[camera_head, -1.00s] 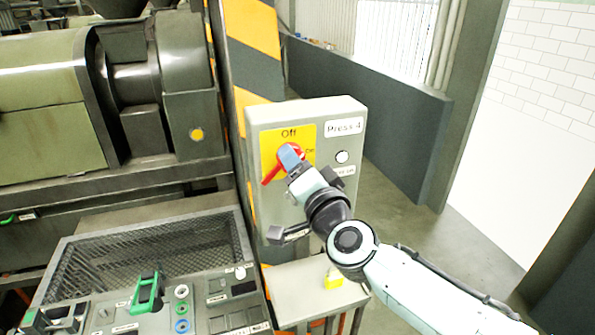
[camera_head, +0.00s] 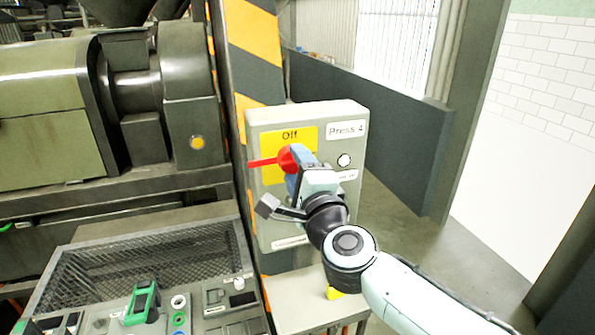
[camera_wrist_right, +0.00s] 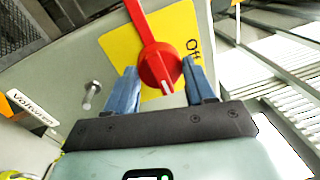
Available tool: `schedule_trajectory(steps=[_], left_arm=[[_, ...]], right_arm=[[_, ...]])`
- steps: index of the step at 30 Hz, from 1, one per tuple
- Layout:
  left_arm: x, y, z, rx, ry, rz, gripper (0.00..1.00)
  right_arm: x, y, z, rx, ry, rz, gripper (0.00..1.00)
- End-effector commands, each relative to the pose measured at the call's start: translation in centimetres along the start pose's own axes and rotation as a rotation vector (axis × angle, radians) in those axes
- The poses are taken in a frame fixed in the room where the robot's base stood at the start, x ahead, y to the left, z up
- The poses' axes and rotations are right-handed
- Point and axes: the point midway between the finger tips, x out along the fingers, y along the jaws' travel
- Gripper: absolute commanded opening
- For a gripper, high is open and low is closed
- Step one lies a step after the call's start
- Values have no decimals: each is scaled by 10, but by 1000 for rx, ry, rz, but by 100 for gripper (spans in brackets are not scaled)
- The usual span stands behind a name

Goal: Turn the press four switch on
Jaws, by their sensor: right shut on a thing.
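The Press 4 box (camera_head: 262,215) is a grey panel with a yellow plate marked Off (camera_head: 290,135) and a red rotary switch (camera_head: 265,162). The switch's long red lever points left in the head view. My right gripper (camera_head: 292,172) is at the switch, its blue fingers on either side of the red hub. In the right wrist view the fingers (camera_wrist_right: 157,88) flank the red knob (camera_wrist_right: 158,62), shut on it, and the lever extends up past them. The On mark is hidden in the head view. My left gripper is not in view.
A white button (camera_head: 344,160) sits right of the switch. Below left is a control desk with a green handle (camera_head: 142,303) and a mesh tray. A striped post (camera_head: 257,75) stands behind the box. Free floor lies to the right.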

Motion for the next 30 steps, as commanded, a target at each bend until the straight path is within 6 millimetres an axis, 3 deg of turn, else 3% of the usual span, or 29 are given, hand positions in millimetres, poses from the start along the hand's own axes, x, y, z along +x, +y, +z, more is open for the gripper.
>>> schedule_trajectory(steps=[19, 20, 21, 22, 30], left_arm=[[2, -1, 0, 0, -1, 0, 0], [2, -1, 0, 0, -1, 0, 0], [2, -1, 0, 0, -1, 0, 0], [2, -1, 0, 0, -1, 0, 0], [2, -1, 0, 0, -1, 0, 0]], right_arm=[[0, 0, 0, 52, 4, -2, 24], [0, 0, 0, 52, 4, -2, 60], [0, -1, 0, 51, 4, -2, 73], [0, -1, 0, 51, 4, -2, 79], [0, 0, 0, 49, 4, -1, 79]])
